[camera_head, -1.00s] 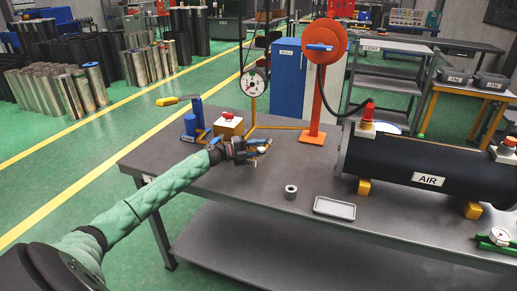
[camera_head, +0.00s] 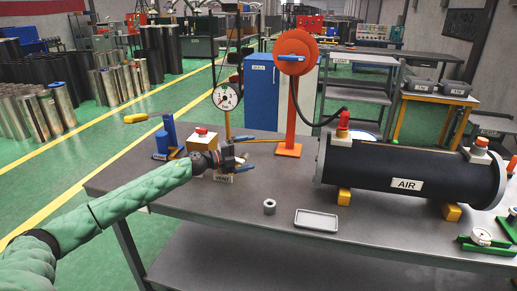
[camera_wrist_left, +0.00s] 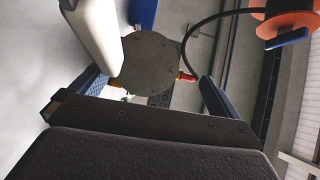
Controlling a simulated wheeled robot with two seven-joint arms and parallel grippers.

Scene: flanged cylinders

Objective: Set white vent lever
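No white lever shows clearly in the head view. My right gripper is not in view.
A black AIR tank (camera_head: 400,168) stands on yellow blocks at right. An orange post (camera_head: 294,115) with a wheel and blue handle rises behind. A pressure gauge (camera_head: 227,96), yellow-handled lever (camera_head: 136,118), small grey ring (camera_head: 269,206) and tray (camera_head: 316,220) are around.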

